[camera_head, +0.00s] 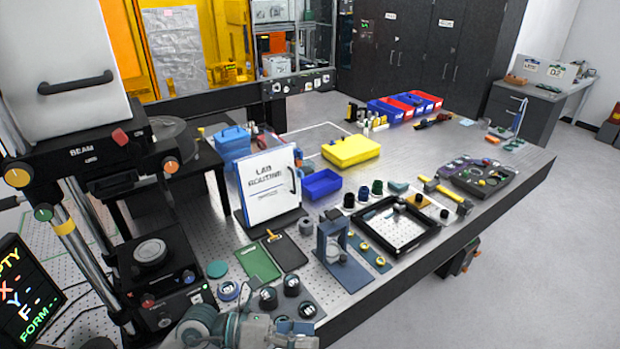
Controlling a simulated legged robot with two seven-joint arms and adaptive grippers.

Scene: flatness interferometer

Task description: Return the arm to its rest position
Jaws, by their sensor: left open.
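My left arm comes in at the bottom edge, left of the middle, as grey rounded links. My left gripper (297,332) is at its right end, low in the picture by the near edge of the table. It is open, and I see nothing held in it. Its lower part is cut off by the frame. The interferometer (85,155), a tall unit marked BEAM with knobs and a round stage, stands to the left of the arm. My right arm and gripper do not show.
The perforated table (400,290) holds black round pieces (268,298) close to my left gripper. A blue-grey stand (335,245), a black-framed tray (432,238), a LAB ROUTINE board (268,185) and a yellow bin (350,151) stand farther back.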

